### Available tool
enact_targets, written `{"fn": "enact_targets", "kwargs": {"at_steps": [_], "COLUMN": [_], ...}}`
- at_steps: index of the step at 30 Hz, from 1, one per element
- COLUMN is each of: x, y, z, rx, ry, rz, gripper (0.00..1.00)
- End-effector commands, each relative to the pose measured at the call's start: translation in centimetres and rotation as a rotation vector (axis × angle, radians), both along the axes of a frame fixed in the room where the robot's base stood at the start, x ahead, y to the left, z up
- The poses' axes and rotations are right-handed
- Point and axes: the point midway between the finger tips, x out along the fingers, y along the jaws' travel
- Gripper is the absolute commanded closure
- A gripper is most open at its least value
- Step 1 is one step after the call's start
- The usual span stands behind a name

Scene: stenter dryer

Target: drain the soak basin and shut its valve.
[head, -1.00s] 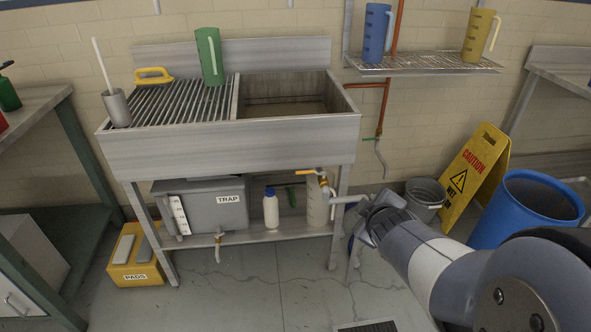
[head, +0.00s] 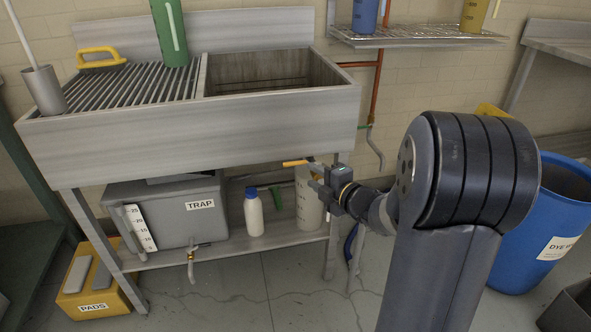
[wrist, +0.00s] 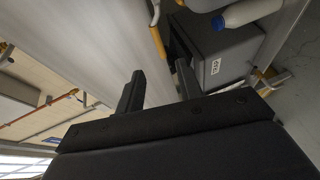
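The soak basin (head: 290,108) is the steel tub at the right end of the sink unit. Its inside looks brownish; I cannot tell the liquid level. The drain valve's orange lever (head: 295,163) sticks out sideways under the basin's front; its body is mostly hidden by my gripper. My gripper (head: 314,178) is just right of the lever, below the basin. In the wrist view my gripper (wrist: 160,70) has its fingers apart with nothing between them. The orange lever (wrist: 157,42) shows there beyond the fingertips, apart from them.
A grey TRAP box (head: 165,215), white bottle (head: 254,215) and translucent jug (head: 308,205) stand on the shelf below. A green jug (head: 170,35) stands on the slatted drainer. A blue barrel (head: 520,235) is at right. Floor in front is clear.

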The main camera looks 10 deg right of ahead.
Motion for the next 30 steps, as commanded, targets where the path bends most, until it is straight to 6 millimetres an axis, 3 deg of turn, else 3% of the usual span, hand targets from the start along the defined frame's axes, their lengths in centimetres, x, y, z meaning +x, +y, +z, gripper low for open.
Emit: {"fn": "enact_targets", "kwargs": {"at_steps": [6, 12, 25, 30], "x": [3.9, 6.6, 7.5, 7.5], "y": [1.8, 2.8, 3.2, 3.2], "z": [-1.1, -1.5, -1.5, -1.5], "rx": [0.001, 0.002, 0.002, 0.002], "ry": [0.001, 0.001, 0.002, 0.002], "rz": [0.002, 0.0, -0.002, -0.002], "gripper": [0.65, 0.65, 0.65, 0.78]}}
